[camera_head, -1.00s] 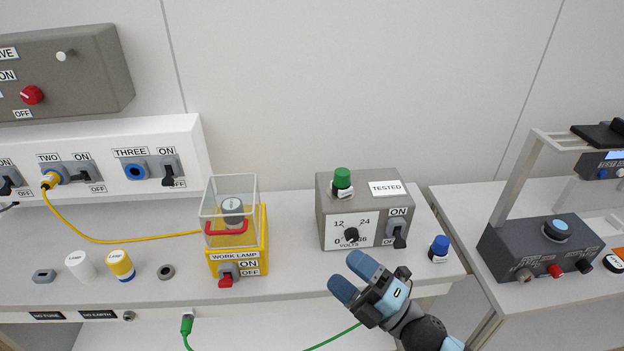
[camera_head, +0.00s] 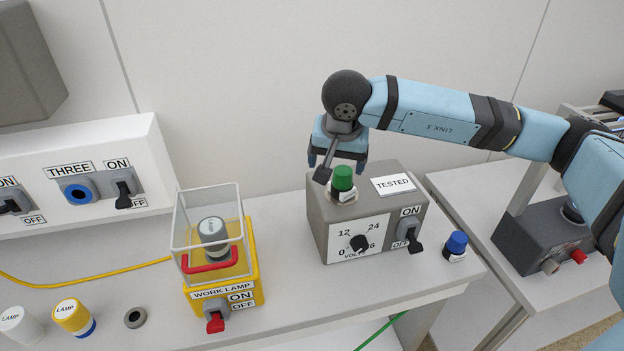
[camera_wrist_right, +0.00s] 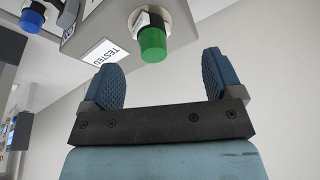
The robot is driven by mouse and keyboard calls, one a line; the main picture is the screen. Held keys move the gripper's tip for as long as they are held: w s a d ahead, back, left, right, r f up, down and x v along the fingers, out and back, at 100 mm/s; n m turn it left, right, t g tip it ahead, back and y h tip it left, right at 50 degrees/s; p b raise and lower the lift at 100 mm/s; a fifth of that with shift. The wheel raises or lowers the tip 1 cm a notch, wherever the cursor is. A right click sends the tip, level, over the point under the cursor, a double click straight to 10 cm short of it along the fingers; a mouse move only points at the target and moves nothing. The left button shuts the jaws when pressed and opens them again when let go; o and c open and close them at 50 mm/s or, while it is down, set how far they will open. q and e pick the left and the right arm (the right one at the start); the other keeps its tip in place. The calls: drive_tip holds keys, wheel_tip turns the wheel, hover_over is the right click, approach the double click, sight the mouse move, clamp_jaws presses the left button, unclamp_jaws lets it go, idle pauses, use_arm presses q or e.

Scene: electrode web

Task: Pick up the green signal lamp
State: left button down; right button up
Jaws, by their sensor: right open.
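The green signal lamp (camera_head: 342,178) stands upright in a white-labelled socket on top of the grey TESTED box (camera_head: 318,212). My right gripper (camera_head: 337,163) is close behind and above the lamp in the head view, with its arm coming in from the right. In the right wrist view the right gripper (camera_wrist_right: 163,78) is open, its two blue fingers apart and empty. The green lamp (camera_wrist_right: 153,44) shows there just beyond the fingertips, roughly between them. My left gripper is not in view.
The grey box has a dial (camera_head: 359,243) and an ON/OFF switch (camera_head: 408,231). A blue-capped lamp (camera_head: 456,243) stands to its right. A yellow WORK LAMP box (camera_head: 258,265) with a clear cover is to its left. A wall rises behind the bench.

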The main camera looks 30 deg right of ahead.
sight(343, 171)
drive_tip(key=shift+t+h, duration=0.3)
drive_tip(key=shift+h, duration=0.5)
drive_tip(key=w+d+f, duration=0.1)
drive_tip(key=f, duration=0.1)
drive_tip(key=w+d+f, duration=0.1)
drive_tip(key=f, duration=0.1)
drive_tip(key=w+d+f+p, duration=0.1)
drive_tip(key=w+d+f, duration=0.1)
drive_tip(key=shift+d, duration=0.1)
drive_tip(key=x, duration=0.2)
drive_tip(key=p+x, duration=0.1)
drive_tip(key=x, duration=0.1)
drive_tip(key=shift+w+d, duration=0.1)
drive_tip(key=shift+d, duration=0.2)
drive_tip(key=shift+w+d+f+p, duration=0.15)
drive_tip(key=shift+f+p, duration=0.15)
drive_tip(key=shift+f, duration=0.2)
drive_tip(key=c, duration=1.1)
drive_tip(key=shift+c, duration=0.2)
drive_tip(key=shift+r, duration=0.15)
